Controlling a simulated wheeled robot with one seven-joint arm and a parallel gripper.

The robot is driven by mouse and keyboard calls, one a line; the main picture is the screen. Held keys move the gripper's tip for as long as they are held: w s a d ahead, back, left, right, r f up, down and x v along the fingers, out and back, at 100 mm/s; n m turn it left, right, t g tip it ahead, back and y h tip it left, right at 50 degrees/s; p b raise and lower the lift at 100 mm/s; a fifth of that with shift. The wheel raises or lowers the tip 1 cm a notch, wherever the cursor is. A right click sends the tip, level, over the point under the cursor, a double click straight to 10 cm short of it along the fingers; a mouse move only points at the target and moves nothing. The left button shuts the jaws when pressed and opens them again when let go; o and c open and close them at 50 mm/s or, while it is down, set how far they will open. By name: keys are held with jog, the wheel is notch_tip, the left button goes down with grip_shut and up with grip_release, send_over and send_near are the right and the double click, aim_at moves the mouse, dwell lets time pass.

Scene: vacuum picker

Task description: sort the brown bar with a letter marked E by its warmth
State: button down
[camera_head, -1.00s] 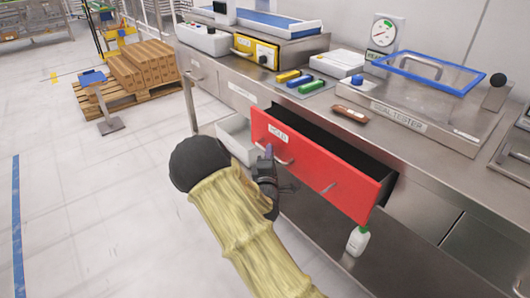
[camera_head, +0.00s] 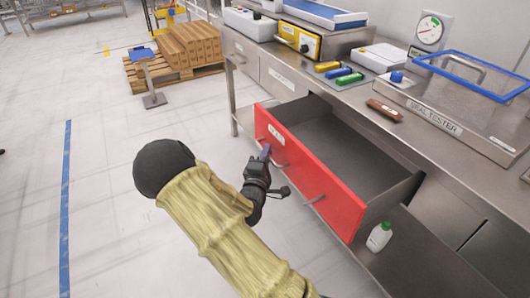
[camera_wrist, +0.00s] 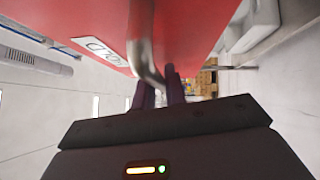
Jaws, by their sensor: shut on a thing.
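The brown bar (camera_head: 385,110) lies on the steel bench top, in front of the seal tester. Its letter is too small to read. The red drawer (camera_head: 335,190) below the bench top stands far open, and its inside looks empty. In the wrist view its red front (camera_wrist: 90,15) fills the upper left, with a white label (camera_wrist: 101,50) reading HOLD. My gripper (camera_head: 266,155) is shut on the drawer's handle. In the wrist view my fingers close around the metal handle (camera_wrist: 141,45). The brown bar is apart from my gripper, beyond the open drawer.
Yellow, blue and green blocks (camera_head: 340,74) lie on the bench near a white box. The seal tester (camera_head: 450,115) with a blue-framed lid stands at the right. A white bottle (camera_head: 379,236) stands on the lower shelf by the drawer. Open floor lies to the left.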

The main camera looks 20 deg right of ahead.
jog(key=shift+f, duration=0.1)
jog(key=c, duration=1.5)
grip_release()
jog(key=shift+o, duration=0.2)
jog(key=p+v, duration=0.2)
jog(key=v, duration=1.5)
jog(key=shift+s+a, duration=0.15)
jog(key=shift+a, duration=0.05)
